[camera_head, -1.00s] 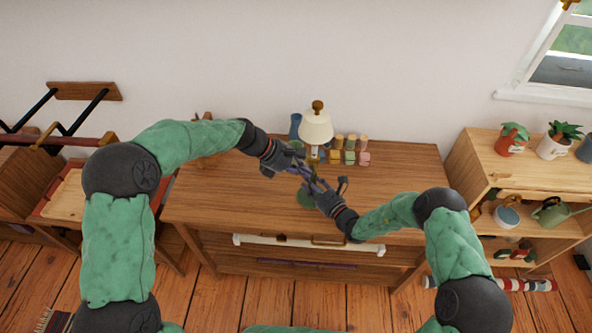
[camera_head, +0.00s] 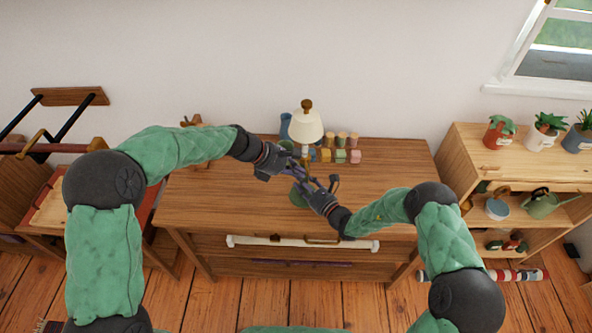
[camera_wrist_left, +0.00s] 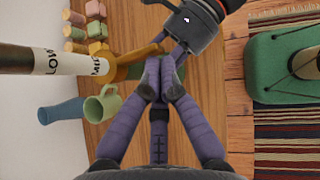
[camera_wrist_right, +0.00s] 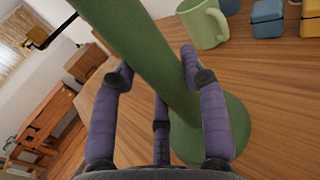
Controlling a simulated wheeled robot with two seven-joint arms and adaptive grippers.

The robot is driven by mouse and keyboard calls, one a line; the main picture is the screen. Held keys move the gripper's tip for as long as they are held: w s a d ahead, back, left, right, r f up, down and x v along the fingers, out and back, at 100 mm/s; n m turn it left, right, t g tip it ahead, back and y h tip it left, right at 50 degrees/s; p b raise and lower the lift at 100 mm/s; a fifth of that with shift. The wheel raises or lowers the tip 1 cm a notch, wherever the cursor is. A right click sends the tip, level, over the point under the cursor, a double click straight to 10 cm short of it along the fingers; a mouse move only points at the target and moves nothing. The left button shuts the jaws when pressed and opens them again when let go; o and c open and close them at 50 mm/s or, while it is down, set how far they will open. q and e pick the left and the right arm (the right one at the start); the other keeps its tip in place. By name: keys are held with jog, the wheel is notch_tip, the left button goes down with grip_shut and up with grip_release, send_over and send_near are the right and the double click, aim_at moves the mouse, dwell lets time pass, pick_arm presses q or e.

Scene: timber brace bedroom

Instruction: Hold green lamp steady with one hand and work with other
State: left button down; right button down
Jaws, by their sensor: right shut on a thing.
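The green lamp (camera_head: 305,126) stands upright on the wooden table, with a cream shade and brown finial. In the right wrist view its thick green stem (camera_wrist_right: 150,55) rises from a round green base. My right gripper (camera_wrist_right: 158,70) is shut around the stem, low down, just above the base. In the left wrist view a white collar (camera_wrist_left: 75,64) with dark lettering and a brass lever (camera_wrist_left: 130,64) sit beside my left gripper (camera_wrist_left: 160,72). Its purple fingertips are drawn together close to the lever's end; I cannot tell whether they touch it.
A blue vase (camera_wrist_left: 62,111) and a pale green mug (camera_wrist_left: 101,104) stand near the lamp. Several coloured blocks (camera_head: 340,156) stand behind it to the right. The table top (camera_head: 210,205) is clear at left and right. A shelf with plants (camera_head: 480,150) stands to the right.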

pick_arm(q)
jog(key=shift+s+d, duration=0.1)
jog(key=shift+d, duration=0.1)
jog(key=d+n+t, duration=0.1)
jog(key=d+n+t+y, duration=0.1)
jog(key=n, duration=0.1)
jog(key=shift+s, duration=0.2)
jog(key=w+d+n+t+y, duration=0.1)
jog(key=n+y, duration=0.1)
jog(key=n, duration=0.1)
jog(key=w+d+n+t+y, duration=0.1)
jog(key=d+n+t+y, duration=0.1)
jog(key=n, duration=0.1)
jog(key=w+d+n+t+y, duration=0.1)
jog(key=d+n+y, duration=0.1)
jog(key=n, duration=0.2)
jog(key=shift+d, duration=0.25)
jog(key=shift+w, duration=0.1)
dwell(0.5)
